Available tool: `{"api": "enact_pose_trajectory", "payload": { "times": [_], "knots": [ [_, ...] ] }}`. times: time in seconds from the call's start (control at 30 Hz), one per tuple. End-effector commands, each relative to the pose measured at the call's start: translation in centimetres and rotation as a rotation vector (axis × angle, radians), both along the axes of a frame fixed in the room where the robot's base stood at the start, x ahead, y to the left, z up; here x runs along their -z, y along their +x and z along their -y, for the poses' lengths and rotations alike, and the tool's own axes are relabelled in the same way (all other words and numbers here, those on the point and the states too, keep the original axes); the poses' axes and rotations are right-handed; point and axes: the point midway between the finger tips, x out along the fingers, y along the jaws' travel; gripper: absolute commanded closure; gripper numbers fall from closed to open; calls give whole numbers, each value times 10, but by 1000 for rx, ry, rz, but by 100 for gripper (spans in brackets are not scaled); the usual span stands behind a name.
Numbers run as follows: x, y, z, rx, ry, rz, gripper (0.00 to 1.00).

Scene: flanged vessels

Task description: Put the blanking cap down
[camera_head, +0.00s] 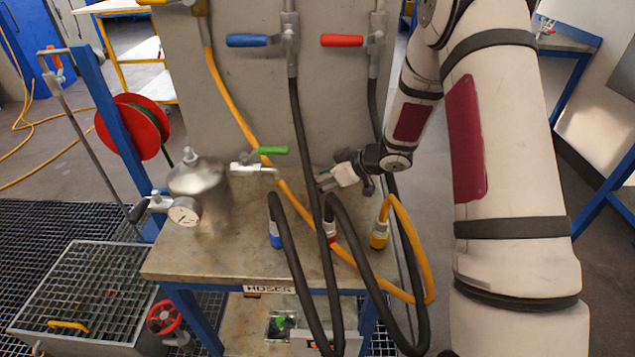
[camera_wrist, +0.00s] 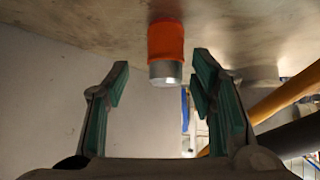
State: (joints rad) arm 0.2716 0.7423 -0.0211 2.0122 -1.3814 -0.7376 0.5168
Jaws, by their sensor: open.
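My gripper (camera_head: 324,182) is low over the right part of the bench top, between the hoses. In the wrist view, my gripper (camera_wrist: 162,62) is open, with one green-padded finger on each side. A short orange and silver cylinder (camera_wrist: 166,52), which looks like the blanking cap, is against the bench surface just beyond the fingertips. It lies between the two fingers in the picture, and a gap shows on both sides. I cannot make it out in the head view, where the gripper and hoses may hide it.
Black and orange hoses with blue (camera_head: 276,236), red (camera_head: 330,232) and yellow (camera_head: 380,236) couplings stand around the gripper on the bench (camera_head: 240,262). A metal vessel (camera_head: 200,190) with a gauge is at the left. A green-handled valve (camera_head: 262,152) is behind.

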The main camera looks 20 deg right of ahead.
Motion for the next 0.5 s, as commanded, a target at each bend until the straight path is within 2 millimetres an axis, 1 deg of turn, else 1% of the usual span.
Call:
{"api": "enact_pose_trajectory", "payload": {
  "times": [0.03,0.1,0.3,0.5],
  "knots": [
    [-9,-6,7,4,-2,3,50],
    [-20,-15,15,3,-1,2,50],
    [-46,-38,36,3,-1,3,50],
    [-62,-54,49,2,-1,1,50]
  ]
}}
